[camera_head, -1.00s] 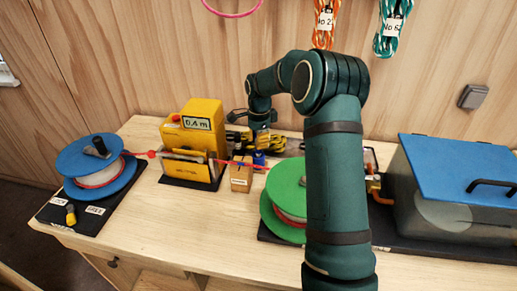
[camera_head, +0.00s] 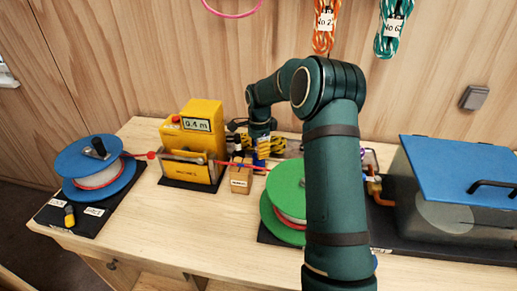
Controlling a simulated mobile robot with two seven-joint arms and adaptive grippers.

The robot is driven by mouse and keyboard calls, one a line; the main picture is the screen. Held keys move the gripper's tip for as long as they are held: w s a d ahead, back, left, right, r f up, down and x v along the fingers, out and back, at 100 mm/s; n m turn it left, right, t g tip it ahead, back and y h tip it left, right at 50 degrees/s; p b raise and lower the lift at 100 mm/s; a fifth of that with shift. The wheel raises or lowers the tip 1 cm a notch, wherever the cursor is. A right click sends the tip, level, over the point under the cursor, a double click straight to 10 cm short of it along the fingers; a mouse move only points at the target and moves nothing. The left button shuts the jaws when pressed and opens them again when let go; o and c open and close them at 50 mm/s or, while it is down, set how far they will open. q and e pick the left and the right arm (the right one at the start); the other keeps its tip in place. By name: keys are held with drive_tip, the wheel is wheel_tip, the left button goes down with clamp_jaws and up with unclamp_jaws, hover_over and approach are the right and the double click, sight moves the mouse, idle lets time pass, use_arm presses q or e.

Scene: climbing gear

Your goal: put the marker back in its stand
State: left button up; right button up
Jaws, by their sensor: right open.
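The wooden block with a white label (camera_head: 241,180), which looks like the marker stand, is on the table right of the yellow counter. A slim dark upright shape (camera_head: 237,146) shows above it; I cannot tell whether this is the marker. My right gripper (camera_head: 260,148) points down just behind and right of the block. It is open; its fingertips are small and hard to make out. A blue piece (camera_head: 261,160) shows right under it, and I cannot tell what it belongs to or whether they touch. My left gripper is not in view.
A yellow length counter (camera_head: 196,145) reads 0.4 m. A thin rope runs from the blue spool (camera_head: 80,160) past the block towards the green spool (camera_head: 284,190). A grey box with a blue lid (camera_head: 465,165) is at right.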

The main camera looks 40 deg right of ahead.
wheel_tip(320, 180, up, 12)
drive_tip(key=shift+d+r+p, duration=0.1)
drive_tip(key=shift+p, duration=1)
